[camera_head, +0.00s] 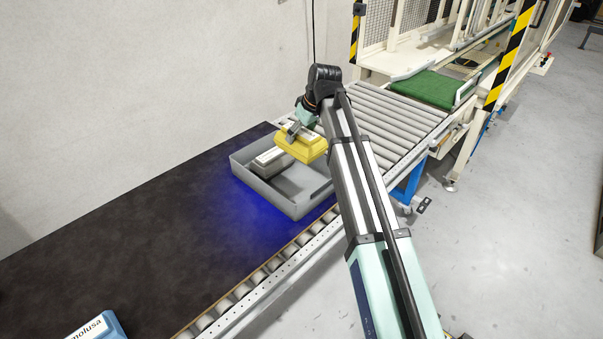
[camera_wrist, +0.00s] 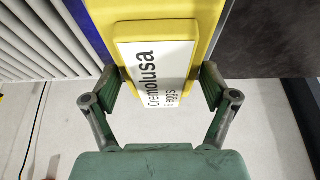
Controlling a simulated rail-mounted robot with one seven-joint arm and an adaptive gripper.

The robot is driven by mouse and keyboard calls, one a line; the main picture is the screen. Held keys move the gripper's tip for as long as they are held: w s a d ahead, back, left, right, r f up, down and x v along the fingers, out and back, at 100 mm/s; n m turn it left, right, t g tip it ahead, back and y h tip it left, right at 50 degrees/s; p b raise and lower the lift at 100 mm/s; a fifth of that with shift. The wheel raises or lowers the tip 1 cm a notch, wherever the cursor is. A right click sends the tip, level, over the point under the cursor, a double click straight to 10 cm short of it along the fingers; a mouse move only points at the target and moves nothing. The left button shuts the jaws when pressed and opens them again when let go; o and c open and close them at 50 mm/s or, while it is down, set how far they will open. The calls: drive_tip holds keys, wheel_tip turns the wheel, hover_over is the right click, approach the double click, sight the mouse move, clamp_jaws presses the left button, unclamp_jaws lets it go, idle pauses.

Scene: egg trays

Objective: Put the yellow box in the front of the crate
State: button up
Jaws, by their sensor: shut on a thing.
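The yellow box (camera_head: 309,149) is an egg carton with a white label. My gripper (camera_head: 297,130) is shut on it and holds it above the back right part of the grey crate (camera_head: 297,207). In the wrist view, the yellow box (camera_wrist: 207,14) sits between the two fingers of my gripper (camera_wrist: 160,82), its label reading "Cremolusa eggs". A grey box (camera_head: 268,160) lies inside the crate along its back left side, partly hidden by the yellow box. The front part of the crate floor is bare.
The crate stands on a dark conveyor belt (camera_head: 160,225), with a roller conveyor (camera_head: 385,120) behind it. A blue box (camera_head: 98,328) with a white label lies at the near left end. A wall borders the belt on the left.

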sight(312, 153)
wheel_tip(312, 153, down, 16)
drive_tip(key=p, duration=0.3)
drive_tip(key=shift+f, duration=0.25)
drive_tip(key=o, duration=1.4)
drive_tip(key=shift+f, duration=0.1)
drive_tip(key=b+v, duration=0.2)
drive_tip(key=v, duration=1)
drive_tip(key=shift+a, duration=0.1)
